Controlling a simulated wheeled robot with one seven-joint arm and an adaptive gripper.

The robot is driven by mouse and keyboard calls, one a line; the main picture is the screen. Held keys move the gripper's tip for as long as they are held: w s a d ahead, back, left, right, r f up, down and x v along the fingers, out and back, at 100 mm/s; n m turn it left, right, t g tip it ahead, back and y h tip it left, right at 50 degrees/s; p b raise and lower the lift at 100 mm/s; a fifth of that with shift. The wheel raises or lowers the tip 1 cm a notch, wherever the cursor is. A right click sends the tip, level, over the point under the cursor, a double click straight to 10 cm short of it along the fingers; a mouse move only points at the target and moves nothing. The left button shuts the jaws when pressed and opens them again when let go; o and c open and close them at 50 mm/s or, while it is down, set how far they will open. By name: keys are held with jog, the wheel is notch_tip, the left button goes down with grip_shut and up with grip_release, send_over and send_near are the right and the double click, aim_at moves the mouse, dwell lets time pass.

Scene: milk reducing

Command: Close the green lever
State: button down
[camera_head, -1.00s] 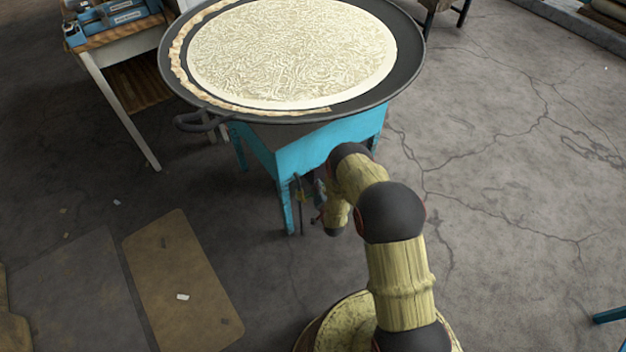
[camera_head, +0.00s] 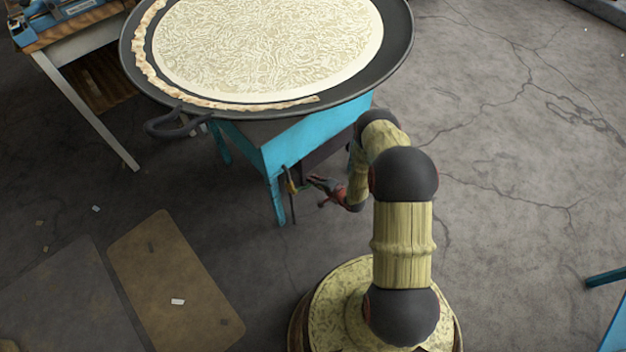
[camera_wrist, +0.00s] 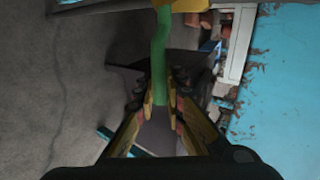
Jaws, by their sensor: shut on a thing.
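The green lever (camera_wrist: 159,60) is a long thin green bar in the wrist view, running down from a yellow part (camera_wrist: 185,5) at the top edge. My gripper (camera_wrist: 166,104) has its two yellowish fingers on either side of the lever's lower end and is shut on it. In the head view my gripper (camera_head: 313,182) is beside the front leg of the blue stand (camera_head: 315,135), low under the big pan. The lever is small there, and its grip point is hard to make out.
A wide black pan (camera_head: 398,55) with a pale, flat food sheet (camera_head: 265,40) sits on the blue stand; its handle (camera_head: 172,124) sticks out left. A wooden table (camera_head: 75,38) stands at the upper left. Flat boards (camera_head: 175,275) lie on the floor. Floor to the right is mostly clear.

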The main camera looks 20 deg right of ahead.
jog(key=shift+s+f, duration=0.1)
jog(key=shift+f, duration=0.1)
dwell(0.3)
jog(key=c, duration=1.9)
grip_release()
jog(key=v, duration=1.2)
jog(key=shift+d, duration=0.1)
